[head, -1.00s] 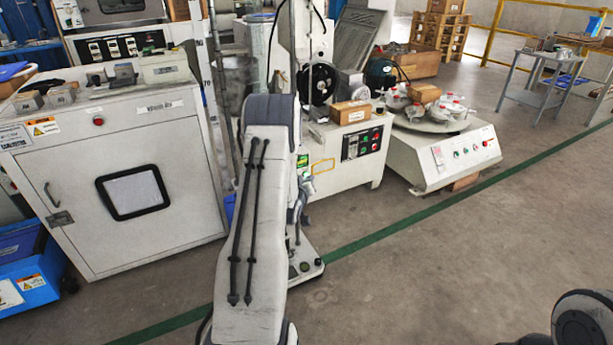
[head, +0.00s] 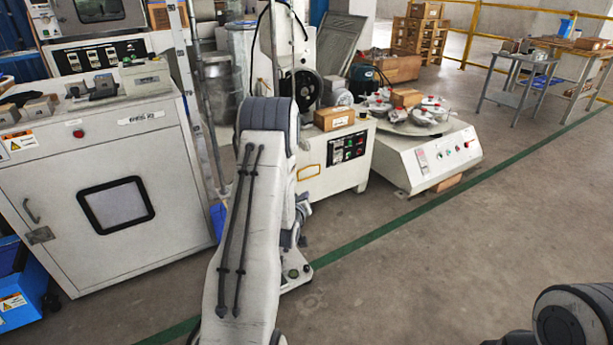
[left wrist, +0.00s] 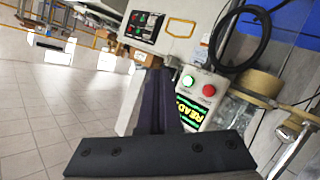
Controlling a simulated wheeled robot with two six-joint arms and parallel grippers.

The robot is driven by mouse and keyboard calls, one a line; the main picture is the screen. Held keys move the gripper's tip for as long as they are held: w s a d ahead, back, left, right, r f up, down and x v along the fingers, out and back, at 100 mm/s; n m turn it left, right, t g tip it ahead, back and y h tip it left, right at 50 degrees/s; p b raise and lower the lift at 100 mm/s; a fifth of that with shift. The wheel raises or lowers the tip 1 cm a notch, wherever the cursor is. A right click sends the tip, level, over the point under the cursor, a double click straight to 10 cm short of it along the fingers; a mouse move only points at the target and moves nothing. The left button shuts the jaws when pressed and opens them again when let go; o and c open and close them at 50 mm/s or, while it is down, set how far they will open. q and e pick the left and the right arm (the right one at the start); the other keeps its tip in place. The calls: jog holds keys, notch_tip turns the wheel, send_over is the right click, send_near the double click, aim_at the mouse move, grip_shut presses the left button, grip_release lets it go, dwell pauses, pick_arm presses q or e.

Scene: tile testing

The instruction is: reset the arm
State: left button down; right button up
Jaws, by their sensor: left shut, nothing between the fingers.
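My left arm (head: 245,230) rises in the middle of the head view, its forearm bent away from me. My left gripper (left wrist: 157,85) shows in the left wrist view as two dark fingers pressed together, shut and empty. In the head view the gripper is mostly hidden behind the arm. In the left wrist view a small panel (left wrist: 198,95) with a green and a red button and a lit green display lies just right of the fingers; I cannot tell whether they touch. Only a rounded part of my right arm (head: 570,315) shows at the lower right; its gripper is out of view.
A large white cabinet (head: 160,185) stands left of the arm. A machine with a control panel (head: 347,148) stands behind the arm, with a brown box (head: 334,118) on top. A low round-topped machine (head: 430,160) is right of it. The floor (head: 420,270) at right is open.

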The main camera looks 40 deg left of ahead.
pick_arm(q)
jog(key=w+d+r+m+g+h, duration=0.1)
jog(key=d+r+m+h, duration=0.15)
jog(key=d, duration=0.65)
jog(key=w+d+r+m+g+h, duration=0.1)
jog(key=d+r+m+g+h, duration=0.15)
jog(key=d, duration=0.55)
jog(key=s+d+r+m+g+h+p, duration=0.1)
jog(key=s+d+m, duration=0.15)
jog(key=d, duration=0.35)
jog(key=s+d+r+m+g, duration=0.1)
jog(key=s+d+r, duration=0.15)
jog(key=d, duration=0.35)
jog(key=s+d+r+m+g+h, duration=0.25)
jog(key=s+d+m+g, duration=0.2)
jog(key=s+d, duration=0.75)
jog(key=s+r+m+g+y, duration=0.1)
jog(key=s+r+m+g, duration=0.1)
jog(key=s, duration=0.7)
jog(key=s+r+m+g, duration=0.1)
jog(key=s+m, duration=0.2)
jog(key=s, duration=0.6)
notch_tip(320, 180, up, 38)
jog(key=p, duration=3.8)
jog(key=shift+s+a+r+p, duration=0.15)
jog(key=shift+s+p, duration=0.25)
jog(key=shift+s, duration=0.05)
jog(key=shift+y, duration=0.25)
